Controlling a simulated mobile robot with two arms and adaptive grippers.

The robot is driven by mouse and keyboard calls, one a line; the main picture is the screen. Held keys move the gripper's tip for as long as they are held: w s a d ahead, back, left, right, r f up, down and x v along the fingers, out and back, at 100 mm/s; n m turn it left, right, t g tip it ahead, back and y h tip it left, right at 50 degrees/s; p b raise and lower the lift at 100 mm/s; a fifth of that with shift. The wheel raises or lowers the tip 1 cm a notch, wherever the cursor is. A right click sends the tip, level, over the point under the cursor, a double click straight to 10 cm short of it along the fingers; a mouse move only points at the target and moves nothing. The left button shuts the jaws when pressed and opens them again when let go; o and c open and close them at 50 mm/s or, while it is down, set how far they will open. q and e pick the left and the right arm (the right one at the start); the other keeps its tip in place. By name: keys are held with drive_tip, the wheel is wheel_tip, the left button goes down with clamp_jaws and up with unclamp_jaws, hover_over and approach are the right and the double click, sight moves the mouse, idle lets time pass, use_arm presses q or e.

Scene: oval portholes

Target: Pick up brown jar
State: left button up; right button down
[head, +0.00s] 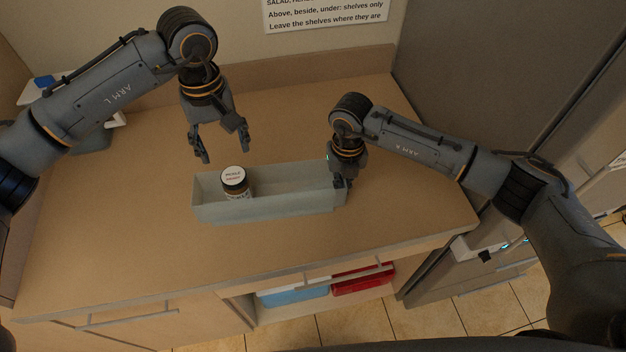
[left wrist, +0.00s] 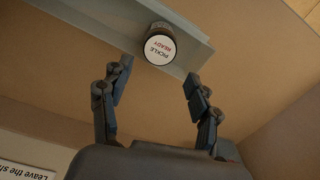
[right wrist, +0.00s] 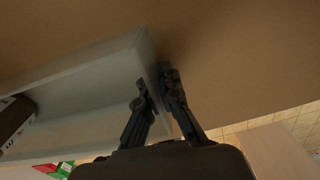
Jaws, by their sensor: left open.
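The brown jar (head: 238,188) stands in the left end of a long grey open bin (head: 290,202); its white lid reads "PICKLE READY". My left gripper (head: 224,152) is open and empty above and behind the jar. In the left wrist view the jar (left wrist: 160,46) shows just beyond the spread fingertips (left wrist: 160,72), not between them. My right gripper (head: 343,182) is at the bin's right end, its fingers closed on either side of the end wall in the right wrist view (right wrist: 154,82). The jar (right wrist: 13,122) is partly cut off there.
The bin sits on a wooden counter (head: 130,230) with clear room around it. A sign (head: 325,12) hangs on the back wall. A tall grey cabinet (head: 490,70) stands at the right. Blue (head: 293,296) and red boxes (head: 362,281) lie on a shelf below.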

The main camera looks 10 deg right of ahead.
use_arm(q)
drive_tip(key=shift+o, duration=0.9)
drive_tip(key=s+d+f+m+h, duration=0.1)
drive_tip(key=s+d+f+h, duration=0.25)
drive_tip(key=d, duration=0.55)
drive_tip(key=s+d+f+h, duration=0.3)
drive_tip(key=s+d+f, duration=0.15)
drive_tip(key=d, duration=0.45)
drive_tip(key=s+d+n+h, duration=0.2)
drive_tip(key=s+d+h, duration=0.2)
drive_tip(key=d, duration=0.3)
drive_tip(key=s+d+n+h, duration=0.2)
drive_tip(key=s+d+h, duration=0.2)
drive_tip(key=d, duration=0.3)
use_arm(e)
drive_tip(key=shift+d, duration=0.1)
use_arm(q)
drive_tip(key=w+a+r+n+t+h, duration=0.3)
drive_tip(key=w+r+n+t, duration=0.15)
drive_tip(key=n+t, duration=0.55)
drive_tip(key=n+t+y, duration=0.7)
drive_tip(key=n+y, duration=1.7)
approach(238, 186)
drive_tip(key=x, duration=0.7)
drive_tip(key=shift+a+f, duration=0.15)
drive_tip(key=shift+a, duration=0.15)
drive_tip(key=x, duration=0.5)
drive_tip(key=shift+w+d, duration=0.15)
drive_tip(key=shift+w, duration=0.3)
drive_tip(key=c, duration=1.6)
